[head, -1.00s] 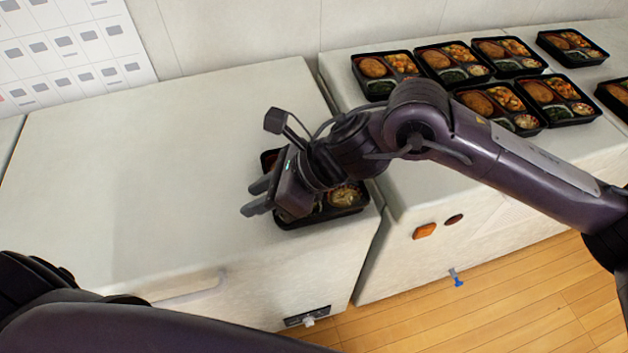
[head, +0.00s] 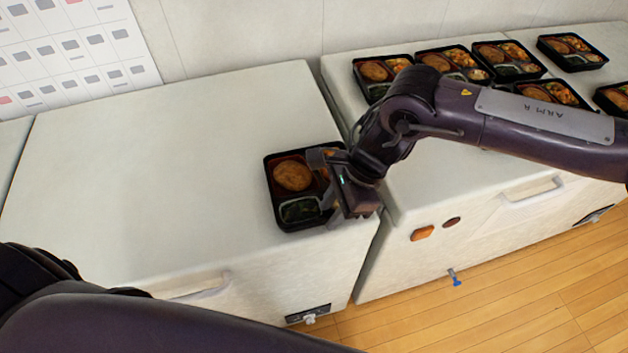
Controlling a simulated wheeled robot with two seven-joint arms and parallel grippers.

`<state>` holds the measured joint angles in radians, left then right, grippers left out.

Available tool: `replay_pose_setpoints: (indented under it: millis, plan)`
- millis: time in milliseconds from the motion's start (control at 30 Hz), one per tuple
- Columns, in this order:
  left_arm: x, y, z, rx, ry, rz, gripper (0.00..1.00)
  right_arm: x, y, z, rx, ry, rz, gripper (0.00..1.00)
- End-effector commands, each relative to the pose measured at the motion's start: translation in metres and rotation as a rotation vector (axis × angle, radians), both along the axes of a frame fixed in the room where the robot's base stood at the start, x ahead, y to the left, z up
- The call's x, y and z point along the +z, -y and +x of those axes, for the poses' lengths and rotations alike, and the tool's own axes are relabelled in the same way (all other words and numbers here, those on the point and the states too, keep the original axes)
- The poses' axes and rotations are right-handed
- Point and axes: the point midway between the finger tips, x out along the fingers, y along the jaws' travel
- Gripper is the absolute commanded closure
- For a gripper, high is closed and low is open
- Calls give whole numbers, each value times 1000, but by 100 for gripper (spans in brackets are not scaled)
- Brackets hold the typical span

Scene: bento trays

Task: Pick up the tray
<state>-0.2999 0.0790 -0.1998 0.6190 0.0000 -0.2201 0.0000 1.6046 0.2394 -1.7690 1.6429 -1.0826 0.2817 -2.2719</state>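A black bento tray (head: 270,190) with a round brown patty and dark greens lies on the left white counter, close to its right edge. My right gripper (head: 328,190) is over the right side of this tray and hides that part of it. Its fingers point left and look spread apart, but whether they touch the tray's rim is hidden. My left arm crosses the lower left of the head view, and its gripper is out of the picture.
Several filled bento trays (head: 567,63) stand at the back of the right counter (head: 480,180), partly hidden by my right arm. A narrow gap separates the two counters. The left counter (head: 150,170) is otherwise bare. A wall calendar (head: 75,50) hangs at upper left.

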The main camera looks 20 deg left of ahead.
Motion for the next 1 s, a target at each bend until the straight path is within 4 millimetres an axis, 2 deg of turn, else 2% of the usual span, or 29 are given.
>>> replay_pose_setpoints:
  millis: [133, 367, 500, 600, 1000]
  plan:
    - [4, 0, 0, 0, 0, 0, 64, -11, -4, -3, -1, -1, -1, 71]
    - [3, 0, 0, 0, 0, 0, 64, -12, -4, -3, 0, 1, 1, 72]
    - [3, 0, 0, -1, 0, 0, 64, -12, -4, -3, 0, 1, 1, 91]
    - [3, 0, 0, -1, 0, 0, 64, -12, -4, -3, 0, 1, 1, 100]
    - [4, 0, 0, -1, 0, 0, 64, -11, -4, -2, -1, 2, 2, 100]
